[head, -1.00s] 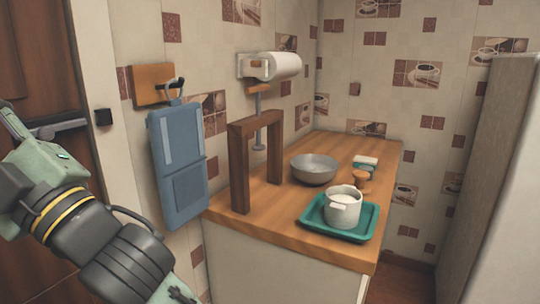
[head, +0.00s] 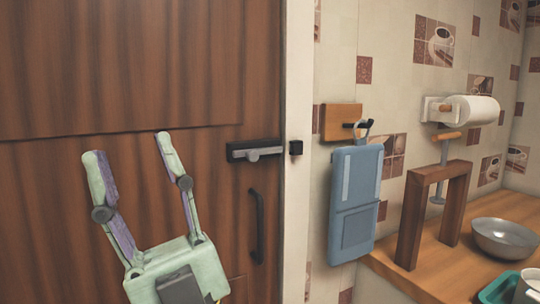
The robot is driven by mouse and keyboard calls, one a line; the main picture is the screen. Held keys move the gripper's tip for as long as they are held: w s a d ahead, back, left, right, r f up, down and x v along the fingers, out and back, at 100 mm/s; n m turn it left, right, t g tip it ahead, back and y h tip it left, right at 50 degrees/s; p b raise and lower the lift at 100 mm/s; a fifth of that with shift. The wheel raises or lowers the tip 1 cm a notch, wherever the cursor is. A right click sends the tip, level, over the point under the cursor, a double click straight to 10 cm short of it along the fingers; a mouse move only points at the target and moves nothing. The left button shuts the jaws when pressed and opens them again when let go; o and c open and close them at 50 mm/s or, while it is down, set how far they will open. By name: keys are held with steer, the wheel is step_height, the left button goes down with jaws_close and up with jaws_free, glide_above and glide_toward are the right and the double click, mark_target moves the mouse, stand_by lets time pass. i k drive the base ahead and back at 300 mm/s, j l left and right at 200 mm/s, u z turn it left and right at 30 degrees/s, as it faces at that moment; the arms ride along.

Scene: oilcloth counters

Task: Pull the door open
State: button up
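The brown wooden door (head: 60,215) fills the left of the head view and looks shut against its pale frame (head: 297,90). A dark latch with a grey lever (head: 262,153) sits near the door's right edge. A black vertical pull handle (head: 257,228) is just below it. My gripper (head: 128,146) is in front of the door, left of both, with its two fingers pointing up and spread wide. It is open and empty. The handle and latch are in plain view, and no finger appears to touch them.
A blue holder (head: 355,205) hangs on a wall hook right of the frame. Further right, a wooden counter (head: 425,283) bears a brown wooden arch (head: 410,220) and a metal bowl (head: 503,240). A paper roll (head: 475,110) is on the wall above.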

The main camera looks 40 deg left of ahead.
mark_target(78, 78)
steer(key=k+l, duration=0.1)
steer(key=k, duration=0.2)
steer(key=k+l+u, duration=0.1)
steer(key=u, duration=0.4)
steer(key=k+u, duration=0.1)
steer(key=u, duration=0.75)
steer(key=k+j+u, duration=0.1)
steer(key=u, duration=0.3)
steer(key=i+l+z, duration=0.15)
steer(key=i+l, duration=0.1)
steer(key=i, duration=0.05)
